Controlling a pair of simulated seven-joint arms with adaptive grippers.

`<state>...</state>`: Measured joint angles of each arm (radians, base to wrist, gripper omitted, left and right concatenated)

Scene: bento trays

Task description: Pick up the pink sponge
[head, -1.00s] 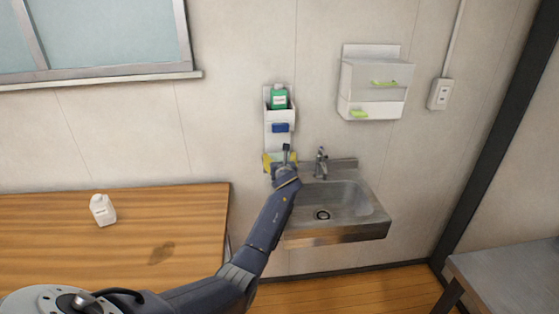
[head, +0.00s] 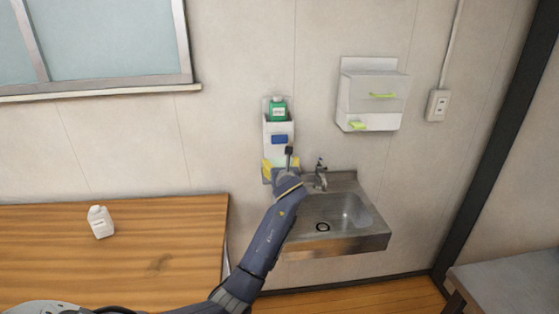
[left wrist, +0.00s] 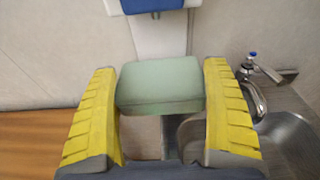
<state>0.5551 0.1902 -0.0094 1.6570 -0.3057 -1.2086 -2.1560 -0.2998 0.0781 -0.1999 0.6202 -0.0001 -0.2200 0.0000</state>
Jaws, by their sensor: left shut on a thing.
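No pink sponge can be made out in these frames. In the left wrist view a pale green sponge (left wrist: 160,84) sits between the two yellow fingers of my left gripper (left wrist: 160,90), with a finger against each side. In the head view my left gripper (head: 281,166) is at the wall beside the sink, below the white wall holder. There my wrist hides most of the fingers and the sponge. My right gripper is in neither view.
The white wall holder (head: 269,128) carries a green bottle (head: 278,112) and a blue item (head: 280,139). A steel sink (head: 345,212) with a tap (head: 320,174) is close on the right. A white dispenser (head: 372,90) hangs above it.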

